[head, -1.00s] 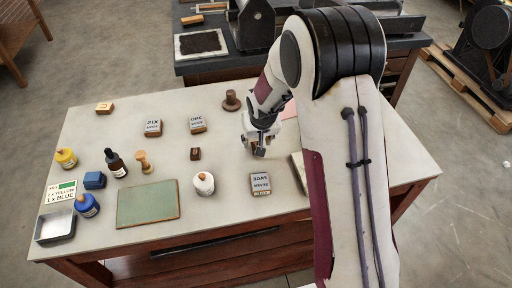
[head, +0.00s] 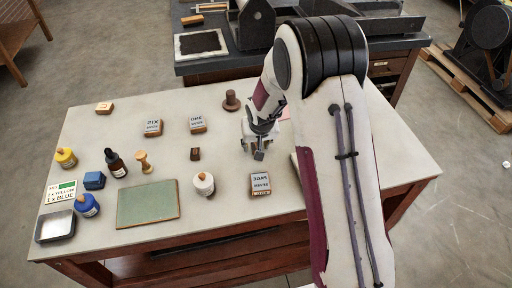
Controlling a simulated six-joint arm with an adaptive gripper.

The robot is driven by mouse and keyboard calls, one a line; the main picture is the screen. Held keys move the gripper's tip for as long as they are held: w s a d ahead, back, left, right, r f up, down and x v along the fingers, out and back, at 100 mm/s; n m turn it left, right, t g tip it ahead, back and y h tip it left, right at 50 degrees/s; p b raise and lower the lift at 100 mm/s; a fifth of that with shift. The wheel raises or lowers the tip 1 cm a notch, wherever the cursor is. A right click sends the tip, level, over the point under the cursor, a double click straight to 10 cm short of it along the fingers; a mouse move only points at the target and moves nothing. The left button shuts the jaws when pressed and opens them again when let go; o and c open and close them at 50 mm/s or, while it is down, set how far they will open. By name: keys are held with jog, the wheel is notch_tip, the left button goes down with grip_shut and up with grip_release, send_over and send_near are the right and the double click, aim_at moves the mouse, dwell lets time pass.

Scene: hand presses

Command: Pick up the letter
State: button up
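No piece is plainly marked as the letter at this size. A small dark brown block (head: 195,154), like a piece of type, lies near the middle of the table. A small light wooden block (head: 104,108) with a mark on its top lies at the back left. My gripper (head: 259,153) points down over the table, to the right of the dark block and apart from it. Its fingertips are small and partly merged in view, so I cannot tell whether they are open or hold anything.
Printed blocks (head: 153,128), (head: 198,125) and (head: 260,183) lie around the dark block. A white bottle (head: 204,185) and a brown spool-like piece (head: 231,101) stand nearby. A green slab (head: 148,204), ink bottles and a metal tray (head: 55,227) fill the left. My arm hides the right side.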

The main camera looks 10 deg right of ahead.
aim_at(256, 147)
jog(key=c, duration=0.7)
jog(key=shift+o, duration=0.2)
jog(key=shift+r, duration=0.15)
notch_tip(256, 147, up, 10)
dwell(0.6)
